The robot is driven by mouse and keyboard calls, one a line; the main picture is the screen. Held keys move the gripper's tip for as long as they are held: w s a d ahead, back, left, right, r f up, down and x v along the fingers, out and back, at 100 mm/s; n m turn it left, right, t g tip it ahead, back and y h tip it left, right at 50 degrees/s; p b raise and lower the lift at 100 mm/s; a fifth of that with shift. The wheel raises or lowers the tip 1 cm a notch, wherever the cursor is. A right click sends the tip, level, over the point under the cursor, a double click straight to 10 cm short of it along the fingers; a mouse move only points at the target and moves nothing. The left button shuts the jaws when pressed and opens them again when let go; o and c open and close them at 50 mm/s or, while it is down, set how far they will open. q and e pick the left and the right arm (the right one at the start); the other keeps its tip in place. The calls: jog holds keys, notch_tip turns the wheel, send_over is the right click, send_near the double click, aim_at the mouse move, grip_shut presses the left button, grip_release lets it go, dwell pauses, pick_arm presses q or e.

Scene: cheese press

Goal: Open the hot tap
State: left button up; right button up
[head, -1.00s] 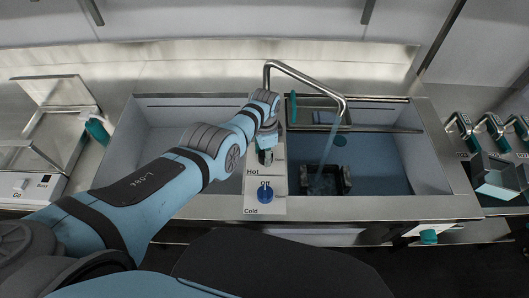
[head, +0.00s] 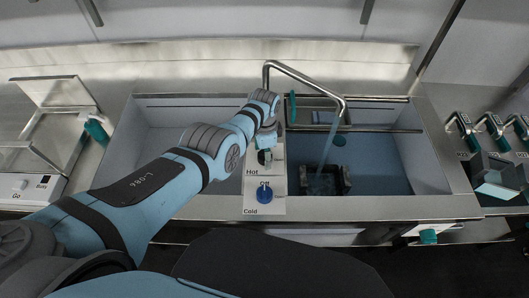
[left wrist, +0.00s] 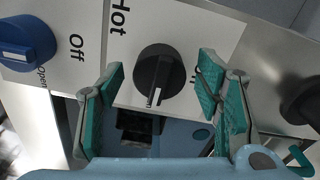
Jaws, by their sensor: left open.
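The hot tap is a round black knob with a white mark (left wrist: 160,72) beside the word "Hot" on a pale panel (left wrist: 196,28). My left gripper (left wrist: 161,68) is open, with one teal-padded finger on each side of the knob and a gap visible at both sides. In the head view my left gripper (head: 266,150) is over the upper part of the panel and mostly covers the hot knob. The blue cold knob (head: 264,194) is nearer the front; it also shows in the left wrist view (left wrist: 25,42). My right gripper is out of view.
A bent steel spout (head: 305,78) stands behind the panel, with bluish water (head: 328,140) falling into the right basin (head: 385,165). A dark container (head: 345,180) sits there. The left basin lies under my left arm. Several small taps (head: 490,125) stand at the far right.

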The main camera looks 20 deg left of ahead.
pick_arm(q)
notch_tip(320, 180, up, 12)
dwell(0.5)
dwell(0.3)
